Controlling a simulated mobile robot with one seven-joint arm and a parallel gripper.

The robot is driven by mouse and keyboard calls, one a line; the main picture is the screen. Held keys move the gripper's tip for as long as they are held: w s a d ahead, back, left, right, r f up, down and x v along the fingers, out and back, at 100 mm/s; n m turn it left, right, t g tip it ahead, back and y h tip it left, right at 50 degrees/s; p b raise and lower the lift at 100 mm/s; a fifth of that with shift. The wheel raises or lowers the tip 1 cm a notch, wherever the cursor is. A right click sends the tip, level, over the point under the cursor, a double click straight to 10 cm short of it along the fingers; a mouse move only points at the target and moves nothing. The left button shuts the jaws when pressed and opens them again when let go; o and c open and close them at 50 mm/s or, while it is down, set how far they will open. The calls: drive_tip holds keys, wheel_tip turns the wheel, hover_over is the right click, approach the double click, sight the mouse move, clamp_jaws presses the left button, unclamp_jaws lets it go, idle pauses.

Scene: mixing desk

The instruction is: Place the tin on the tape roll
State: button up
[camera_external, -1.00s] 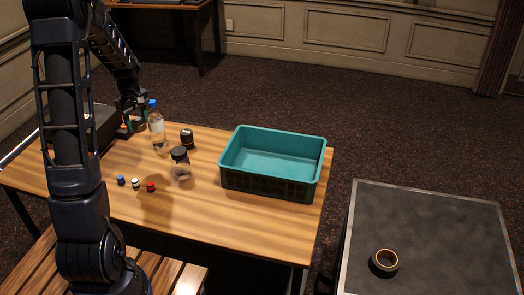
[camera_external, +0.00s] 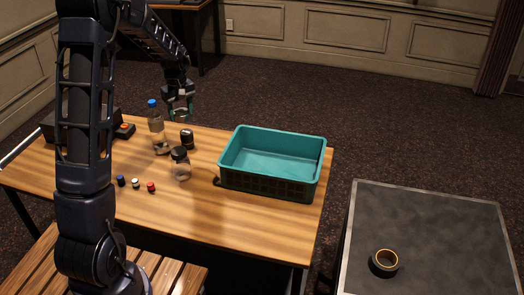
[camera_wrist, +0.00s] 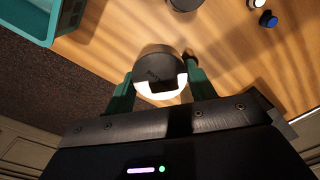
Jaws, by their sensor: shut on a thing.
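My gripper (camera_external: 180,104) is above the far edge of the wooden table, raised off it. It is shut on the tin, which is too small and dark to make out clearly in the external view. In the wrist view the tin (camera_wrist: 158,64) shows between the teal fingertips (camera_wrist: 160,88), with a dark round top and a bright white lower part. The tape roll (camera_external: 385,251) lies flat on the grey-topped table at the lower right, well apart from my gripper. It is a dark ring with a tan inner edge.
A teal bin (camera_external: 232,172) stands on the wooden table (camera_external: 220,222). The grey table (camera_external: 430,215) is otherwise clear.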

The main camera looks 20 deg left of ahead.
drive_tip(key=w+d+f+m, duration=0.15)
drive_tip(key=d+m, duration=0.35)
drive_tip(key=d, duration=1.6)
drive_tip(key=w+d+f+m, duration=0.15)
drive_tip(key=d+m, duration=0.25)
drive_tip(key=d, duration=1.8)
drive_tip(key=m, duration=0.8)
hover_over(387, 257)
wheel_tip(387, 257, down, 6)
wheel_tip(387, 257, down, 19)
drive_tip(key=shift+f, duration=0.1)
drive_tip(key=shift+f, duration=0.1)
drive_tip(key=o, duration=0.8)
drive_tip(key=shift+c, duration=0.2)
drive_tip(key=shift+o, duration=1.2)
